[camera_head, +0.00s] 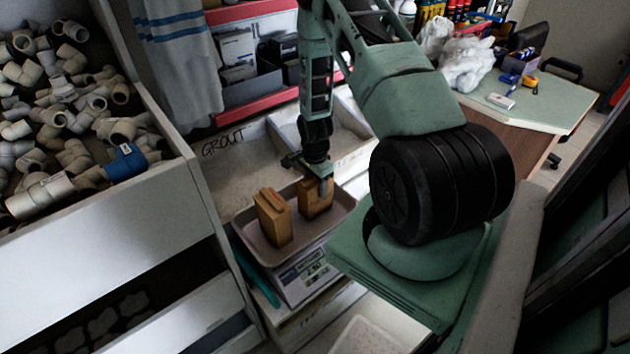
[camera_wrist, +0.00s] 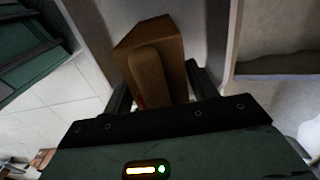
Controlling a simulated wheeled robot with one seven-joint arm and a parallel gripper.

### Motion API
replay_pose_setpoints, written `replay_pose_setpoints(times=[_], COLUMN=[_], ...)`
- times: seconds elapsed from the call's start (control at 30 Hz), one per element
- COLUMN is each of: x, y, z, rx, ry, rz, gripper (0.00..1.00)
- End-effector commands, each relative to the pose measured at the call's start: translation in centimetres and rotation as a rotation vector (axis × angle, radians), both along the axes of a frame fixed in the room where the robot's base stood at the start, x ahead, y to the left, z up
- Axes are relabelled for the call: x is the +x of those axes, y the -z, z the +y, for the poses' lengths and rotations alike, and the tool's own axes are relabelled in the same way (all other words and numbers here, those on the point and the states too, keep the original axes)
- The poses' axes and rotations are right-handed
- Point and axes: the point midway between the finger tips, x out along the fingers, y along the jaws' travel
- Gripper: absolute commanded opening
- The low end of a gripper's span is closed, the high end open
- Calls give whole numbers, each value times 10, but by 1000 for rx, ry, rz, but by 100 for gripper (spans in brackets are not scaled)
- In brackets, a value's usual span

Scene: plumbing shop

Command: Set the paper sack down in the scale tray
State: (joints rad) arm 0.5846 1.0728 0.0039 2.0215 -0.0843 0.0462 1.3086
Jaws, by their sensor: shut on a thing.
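My gripper (camera_head: 322,182) is shut on a brown paper sack (camera_head: 312,202), which is upright at the right part of the scale tray. In the wrist view the sack (camera_wrist: 155,60) sits between the two fingers. A second similar brown sack (camera_head: 272,218) stands in the left part of the shallow scale tray (camera_head: 303,233). The two sacks are close, with a small gap between them. The held sack's base is within the tray's outline; I cannot tell whether it touches the tray floor. The scale (camera_head: 306,277) with its label panel is under the tray.
A bin marked GROUT (camera_head: 225,142) lies behind the tray. A large bin of grey pipe fittings (camera_head: 65,110) is at the left, with a high white side wall (camera_head: 110,215). A green-topped desk (camera_head: 530,105) with plastic bags is at the back right.

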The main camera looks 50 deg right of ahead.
Motion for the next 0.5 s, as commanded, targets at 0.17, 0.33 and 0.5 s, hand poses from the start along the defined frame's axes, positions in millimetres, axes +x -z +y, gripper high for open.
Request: replay_pose_setpoints(times=[0.17,0.33,0.5], x=[1,0,0], y=[2,3,3], z=[0,0,0], rx=[-1,0,0], ry=[0,0,0], rz=[-1,0,1], gripper=[0,80,80])
